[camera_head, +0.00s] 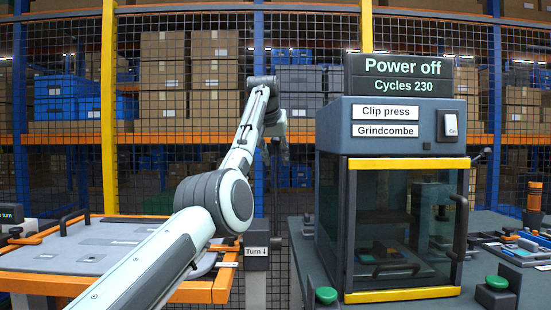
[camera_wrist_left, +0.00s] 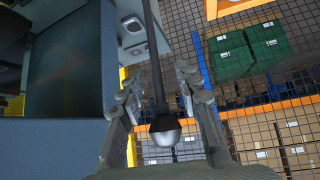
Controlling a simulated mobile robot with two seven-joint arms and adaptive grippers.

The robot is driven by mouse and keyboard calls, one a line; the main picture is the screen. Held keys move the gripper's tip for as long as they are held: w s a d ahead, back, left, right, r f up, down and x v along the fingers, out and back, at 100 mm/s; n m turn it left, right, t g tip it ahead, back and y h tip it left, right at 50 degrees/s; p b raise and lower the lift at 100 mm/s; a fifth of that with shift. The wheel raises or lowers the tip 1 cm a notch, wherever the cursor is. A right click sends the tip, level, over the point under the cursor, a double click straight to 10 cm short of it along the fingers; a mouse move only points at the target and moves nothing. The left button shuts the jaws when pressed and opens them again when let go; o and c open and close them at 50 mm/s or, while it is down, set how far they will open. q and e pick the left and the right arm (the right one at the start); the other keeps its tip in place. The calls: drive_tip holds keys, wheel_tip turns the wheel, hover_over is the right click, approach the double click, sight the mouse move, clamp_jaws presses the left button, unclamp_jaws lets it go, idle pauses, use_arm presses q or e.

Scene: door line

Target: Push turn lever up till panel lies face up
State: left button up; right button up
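My left gripper (camera_head: 277,148) is raised at the middle of the head view, left of the press. In the left wrist view my left gripper (camera_wrist_left: 158,95) has its fingers apart. A dark rod with a rounded grey knob, which looks like the turn lever (camera_wrist_left: 165,130), runs between them; I see gaps beside the rod. In the head view the lever is not clear; a post with a "Turn" sign (camera_head: 256,251) stands below the gripper. A flat grey panel (camera_head: 85,248) lies on an orange-framed table at left, partly behind my arm. My right gripper is out of view.
A clip press (camera_head: 405,225) with a glass front and a "Power off" sign (camera_head: 403,67) stands close on the right. Green buttons (camera_head: 326,295) sit before it. A mesh fence with shelves of boxes (camera_head: 190,75) closes the back.

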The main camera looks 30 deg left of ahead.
use_arm(q)
drive_tip(key=v, duration=1.2)
drive_tip(key=shift+f, duration=0.1)
